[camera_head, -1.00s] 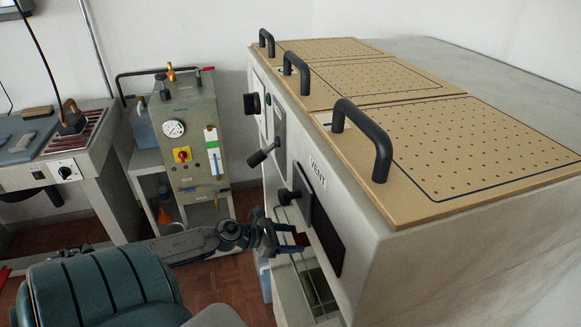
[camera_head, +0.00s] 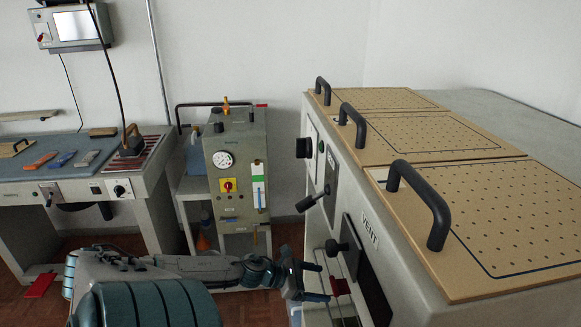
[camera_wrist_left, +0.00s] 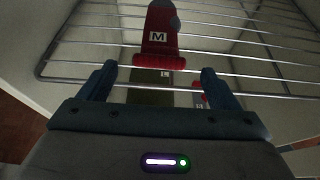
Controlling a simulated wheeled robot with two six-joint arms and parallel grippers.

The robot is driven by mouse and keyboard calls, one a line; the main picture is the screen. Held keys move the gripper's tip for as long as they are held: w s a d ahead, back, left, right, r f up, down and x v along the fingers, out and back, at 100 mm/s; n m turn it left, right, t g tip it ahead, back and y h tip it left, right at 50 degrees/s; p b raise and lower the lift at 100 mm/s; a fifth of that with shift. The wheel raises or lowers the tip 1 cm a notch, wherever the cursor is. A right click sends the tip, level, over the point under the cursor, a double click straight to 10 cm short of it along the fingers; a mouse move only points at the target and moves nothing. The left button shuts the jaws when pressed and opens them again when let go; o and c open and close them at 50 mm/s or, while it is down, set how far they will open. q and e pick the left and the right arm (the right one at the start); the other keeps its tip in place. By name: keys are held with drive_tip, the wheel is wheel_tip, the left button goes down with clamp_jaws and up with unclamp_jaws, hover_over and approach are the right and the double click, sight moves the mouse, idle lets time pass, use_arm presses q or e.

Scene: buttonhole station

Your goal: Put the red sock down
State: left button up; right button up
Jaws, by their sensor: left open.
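The red sock (camera_wrist_left: 160,38), with a grey toe and a white M label, lies on the wire rack (camera_wrist_left: 80,72) in the left wrist view. Its cuff end faces my left gripper (camera_wrist_left: 158,70), which is open, with one finger on each side just short of the cuff and apart from it. In the head view my left gripper (camera_head: 322,282) is at the front opening of the large grey cabinet (camera_head: 420,265), and a bit of the red sock (camera_head: 340,286) shows beyond the fingers. My right gripper is not in view.
Below the rack are an olive piece (camera_wrist_left: 148,94) marked L and another red piece (camera_wrist_left: 199,92) with a label. A lever (camera_head: 314,199) and knobs stick out of the cabinet front above my gripper. A gauge unit (camera_head: 236,180) stands behind, and a workbench (camera_head: 75,187) at left.

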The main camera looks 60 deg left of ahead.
use_arm(q)
drive_tip(key=p+v, duration=0.7)
drive_tip(key=v, duration=0.1)
drive_tip(key=shift+s+r, duration=0.15)
drive_tip(key=shift+s, duration=0.05)
